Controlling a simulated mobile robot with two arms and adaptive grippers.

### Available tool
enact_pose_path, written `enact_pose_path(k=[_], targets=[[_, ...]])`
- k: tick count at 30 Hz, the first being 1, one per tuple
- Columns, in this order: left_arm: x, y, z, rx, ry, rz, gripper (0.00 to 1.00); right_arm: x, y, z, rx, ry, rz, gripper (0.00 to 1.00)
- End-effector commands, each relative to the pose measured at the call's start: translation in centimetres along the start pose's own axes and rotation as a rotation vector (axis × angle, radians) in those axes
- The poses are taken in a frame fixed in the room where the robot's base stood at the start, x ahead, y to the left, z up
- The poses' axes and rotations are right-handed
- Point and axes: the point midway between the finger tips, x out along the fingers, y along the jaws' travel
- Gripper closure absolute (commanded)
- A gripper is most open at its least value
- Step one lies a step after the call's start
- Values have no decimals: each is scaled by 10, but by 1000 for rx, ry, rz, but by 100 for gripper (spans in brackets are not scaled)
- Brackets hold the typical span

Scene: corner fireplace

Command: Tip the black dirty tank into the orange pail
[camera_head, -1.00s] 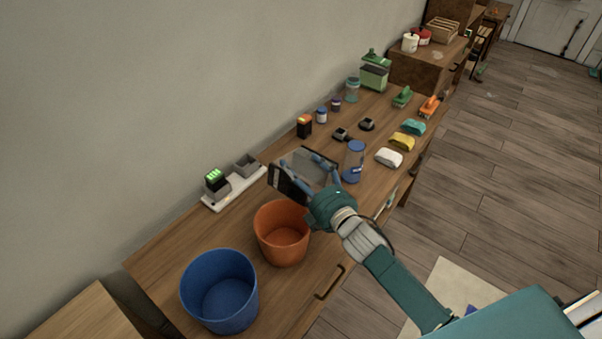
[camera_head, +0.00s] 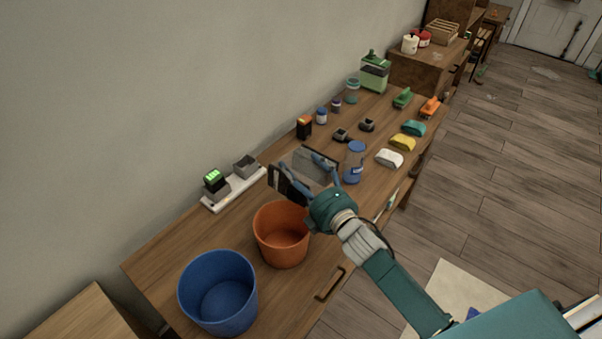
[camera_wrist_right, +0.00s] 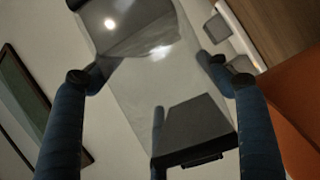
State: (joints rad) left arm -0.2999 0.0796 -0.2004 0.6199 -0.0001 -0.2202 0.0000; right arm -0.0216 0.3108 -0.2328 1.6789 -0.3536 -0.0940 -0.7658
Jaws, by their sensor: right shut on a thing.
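My right gripper (camera_head: 302,174) is shut on the dirty tank, a see-through grey box with black ends (camera_head: 312,167). It holds the tank tilted, above the bench and just behind the orange pail. In the right wrist view the clear tank body (camera_wrist_right: 150,75) lies between the two blue fingers, with a black end block (camera_wrist_right: 197,125). The orange pail (camera_head: 281,235) stands upright on the bench, and its inside looks empty. Its orange wall also shows at the right of the wrist view (camera_wrist_right: 295,115). My left gripper is not in view.
A blue pail (camera_head: 218,292) stands left of the orange one. A white charging strip (camera_head: 234,187) lies by the wall. A clear blue-lidded tank (camera_head: 354,163) stands right of my gripper.

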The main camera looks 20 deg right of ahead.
Motion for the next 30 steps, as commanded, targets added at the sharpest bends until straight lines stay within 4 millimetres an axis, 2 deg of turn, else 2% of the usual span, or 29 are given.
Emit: enact_pose_path(k=[10,20,30], targets=[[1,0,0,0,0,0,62,0,1,0,-3,1,4,60],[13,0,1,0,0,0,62,0,-2,0,-56,1,27,60],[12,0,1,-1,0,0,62,0,0,-1,-64,1,29,60]])
